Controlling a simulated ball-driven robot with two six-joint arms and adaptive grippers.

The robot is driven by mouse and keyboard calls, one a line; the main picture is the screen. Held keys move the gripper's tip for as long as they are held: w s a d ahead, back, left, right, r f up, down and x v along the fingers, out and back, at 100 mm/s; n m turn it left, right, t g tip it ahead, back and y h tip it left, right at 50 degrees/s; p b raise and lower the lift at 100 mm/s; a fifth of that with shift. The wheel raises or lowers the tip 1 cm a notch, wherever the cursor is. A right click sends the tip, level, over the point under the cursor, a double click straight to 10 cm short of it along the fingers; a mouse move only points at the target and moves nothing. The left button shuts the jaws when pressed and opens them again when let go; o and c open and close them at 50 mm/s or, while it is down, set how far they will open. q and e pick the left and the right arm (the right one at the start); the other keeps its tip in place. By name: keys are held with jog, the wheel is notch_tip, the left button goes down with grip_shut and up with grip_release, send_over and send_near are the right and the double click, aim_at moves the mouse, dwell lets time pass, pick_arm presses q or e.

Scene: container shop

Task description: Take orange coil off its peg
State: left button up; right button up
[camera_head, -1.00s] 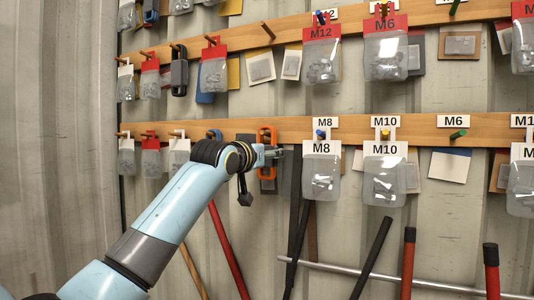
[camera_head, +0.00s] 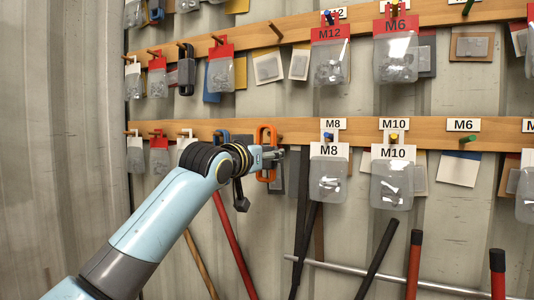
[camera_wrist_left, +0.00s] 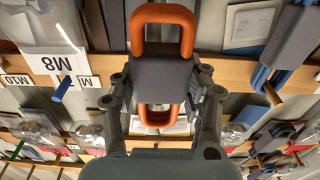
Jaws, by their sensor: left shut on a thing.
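The orange coil (camera_head: 266,132) stands upright as a narrow loop in front of the lower wooden rail in the head view. In the left wrist view the orange coil (camera_wrist_left: 162,14) has a dark grey band around its middle. My left gripper (camera_head: 264,157) is shut on it, and in the wrist view the fingers (camera_wrist_left: 161,105) flank the band. Whether the peg is still inside the loop cannot be told. My right gripper is not in view.
Blue coil (camera_wrist_left: 268,78) hangs on a neighbouring peg. Bags M8 (camera_head: 328,178) and M10 (camera_head: 392,184) hang right of the coil on the lower rail (camera_head: 450,137). Long-handled tools, including a red handle (camera_head: 236,247), stand below. The corrugated wall is behind.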

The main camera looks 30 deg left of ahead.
pick_arm(q)
jog(key=shift+s+d+p, duration=0.15)
jog(key=shift+s+p, duration=0.9)
jog(key=shift+s, duration=1.45)
